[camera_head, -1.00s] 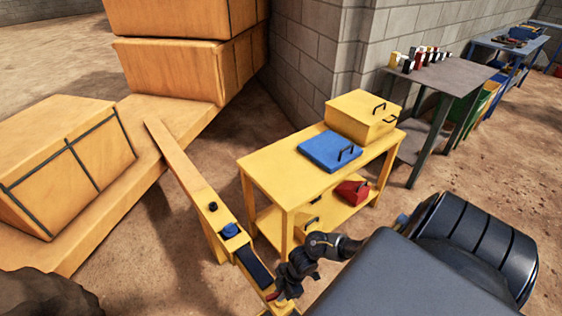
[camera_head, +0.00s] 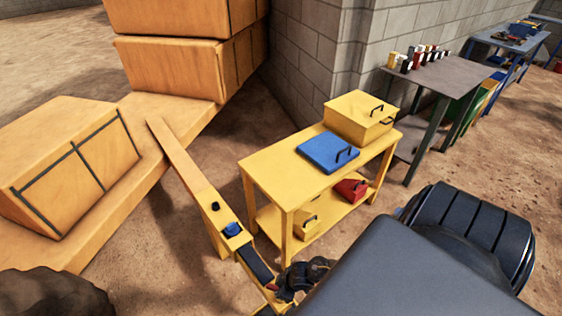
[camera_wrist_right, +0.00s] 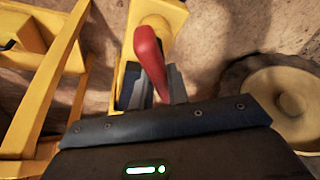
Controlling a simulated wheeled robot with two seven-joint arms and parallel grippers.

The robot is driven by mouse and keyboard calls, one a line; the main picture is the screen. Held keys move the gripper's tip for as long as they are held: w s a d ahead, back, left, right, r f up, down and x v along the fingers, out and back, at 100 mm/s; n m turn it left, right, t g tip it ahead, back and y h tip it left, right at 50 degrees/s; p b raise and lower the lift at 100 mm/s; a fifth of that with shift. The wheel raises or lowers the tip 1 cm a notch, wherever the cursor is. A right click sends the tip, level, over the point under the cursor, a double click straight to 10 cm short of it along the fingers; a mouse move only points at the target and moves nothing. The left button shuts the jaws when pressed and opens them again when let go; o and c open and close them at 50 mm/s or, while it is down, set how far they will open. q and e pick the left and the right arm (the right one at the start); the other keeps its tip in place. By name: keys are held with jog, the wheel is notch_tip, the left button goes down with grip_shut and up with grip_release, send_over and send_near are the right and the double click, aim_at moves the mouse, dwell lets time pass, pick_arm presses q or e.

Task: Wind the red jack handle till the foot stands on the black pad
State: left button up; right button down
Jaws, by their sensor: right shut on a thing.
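The red jack handle (camera_wrist_right: 149,56) shows large in the right wrist view, running down between the fingers of my right gripper (camera_wrist_right: 152,92). The gripper is shut on it. In the head view my right gripper (camera_head: 278,290) is low in the middle, at the near end of the long yellow beam (camera_head: 185,165), and mostly hides the handle. In the right wrist view a yellow part (camera_wrist_right: 168,14) lies behind the handle. I cannot make out the jack's foot or the black pad it stands over. My left gripper is out of view.
A yellow table (camera_head: 270,165) with a blue flat case (camera_head: 322,152) and a yellow box (camera_head: 355,118) stands right of the beam. A red box (camera_head: 350,188) is on its lower shelf. Large orange blocks (camera_head: 60,180) stand at left. Bare ground separates the table and beam.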

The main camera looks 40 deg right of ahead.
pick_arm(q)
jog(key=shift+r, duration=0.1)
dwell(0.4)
pick_arm(e)
jog(key=c, duration=1.4)
grip_release()
jog(key=shift+o, duration=0.2)
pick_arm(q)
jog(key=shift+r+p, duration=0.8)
pick_arm(e)
jog(key=v, duration=1)
jog(key=shift+s+r, duration=0.15)
jog(key=shift+r, duration=0.25)
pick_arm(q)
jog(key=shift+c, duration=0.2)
